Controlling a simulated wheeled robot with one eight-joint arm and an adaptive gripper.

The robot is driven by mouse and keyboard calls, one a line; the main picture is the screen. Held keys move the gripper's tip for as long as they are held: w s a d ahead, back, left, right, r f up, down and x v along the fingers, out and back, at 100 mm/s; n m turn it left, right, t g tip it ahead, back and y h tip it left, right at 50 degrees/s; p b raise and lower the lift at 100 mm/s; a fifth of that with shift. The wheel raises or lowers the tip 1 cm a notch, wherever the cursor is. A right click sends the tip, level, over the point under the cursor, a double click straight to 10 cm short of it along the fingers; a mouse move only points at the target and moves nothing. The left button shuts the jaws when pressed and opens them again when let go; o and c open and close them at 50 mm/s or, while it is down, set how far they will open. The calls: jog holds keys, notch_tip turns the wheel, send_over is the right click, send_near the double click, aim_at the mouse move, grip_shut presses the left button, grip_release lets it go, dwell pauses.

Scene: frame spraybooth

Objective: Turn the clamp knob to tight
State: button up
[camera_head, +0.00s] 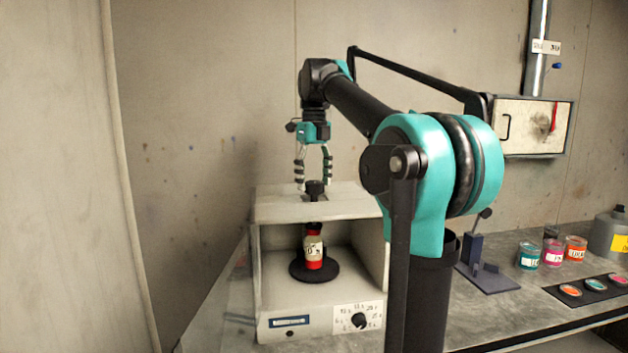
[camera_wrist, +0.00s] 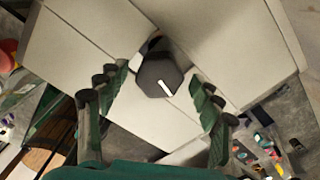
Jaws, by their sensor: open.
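The clamp knob (camera_head: 315,189) is a small black knob on top of a white open-fronted box machine (camera_head: 285,205). In the wrist view the knob (camera_wrist: 158,77) is dark and many-sided, with a white mark near its edge. My gripper (camera_head: 313,182) points down above the machine, its fingers open on either side of the knob. In the wrist view my gripper (camera_wrist: 165,95) has green ridged fingers apart, with clear space between them and the knob. Whether the fingertips reach down to the knob's height is hard to tell. A red and white bottle (camera_head: 314,250) stands beneath inside the machine.
The bottle stands on a black round plate (camera_head: 300,272). A dial (camera_head: 360,321) is on the machine's front. A dark stand (camera_head: 487,275), paint jars (camera_head: 528,255) and a grey can (camera_head: 608,235) are on the bench to the right. A wall box (camera_head: 530,125) hangs at the upper right.

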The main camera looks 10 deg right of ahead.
aim_at(314, 182)
notch_tip(314, 182, up, 12)
dwell(0.7)
